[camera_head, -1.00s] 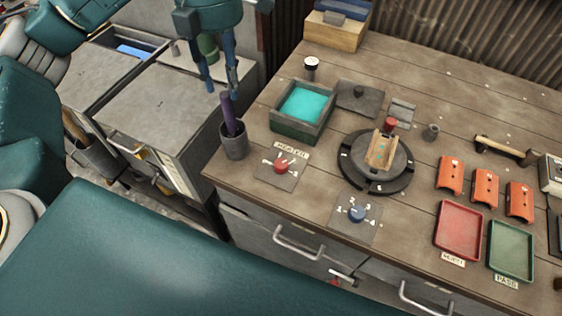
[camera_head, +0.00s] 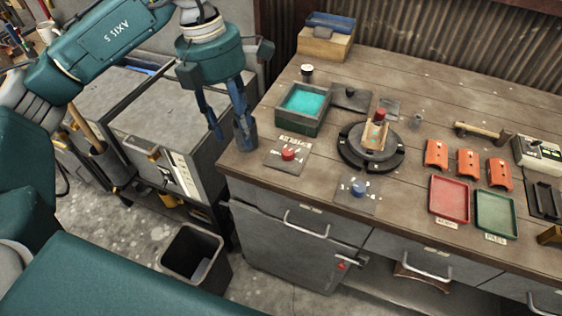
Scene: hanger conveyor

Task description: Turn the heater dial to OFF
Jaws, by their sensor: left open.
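The heater dial (camera_head: 288,154) is a red knob on a grey square plate (camera_head: 275,161) near the front left of the bench top. A pale label (camera_head: 295,141) lies behind it. The knob's pointer and the small marks are too small to read. My left gripper (camera_head: 230,133) hangs fingers down at the bench's left edge, left of the dial and apart from it. Its two fingers are spread, with nothing seen held. My right gripper is not in view.
A blue dial (camera_head: 358,188) sits right of the heater dial. A tray with turquoise contents (camera_head: 303,102) and a round turntable (camera_head: 370,148) stand behind. Red (camera_head: 450,200) and green (camera_head: 496,213) trays lie right. A bin (camera_head: 195,255) stands on the floor.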

